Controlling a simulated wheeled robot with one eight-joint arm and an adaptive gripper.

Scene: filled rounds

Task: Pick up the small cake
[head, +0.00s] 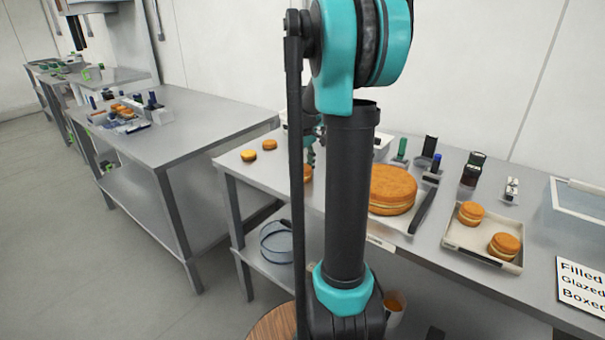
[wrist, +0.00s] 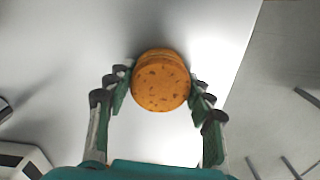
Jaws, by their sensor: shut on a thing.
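In the wrist view, a small round orange-brown cake (wrist: 160,84) with darker specks sits between the two green-padded fingers of my gripper (wrist: 160,92), which is shut on it. In the head view, a small part of this cake (head: 308,173) shows at the left end of the near table, largely hidden by my arm. My gripper (head: 311,150) is also mostly hidden there. I cannot tell whether the cake touches the table. Two other small cakes, one yellowish (head: 248,155) and one orange (head: 270,144), lie to its left.
A large filled cake (head: 392,187) stands right of my arm, with a dark long tool (head: 422,208) beside it. A pale tray (head: 486,249) holds two small filled cakes. Bottles, a clear-lidded box (head: 580,205) and a sign (head: 582,285) are further right. Another metal table (head: 200,130) stands left.

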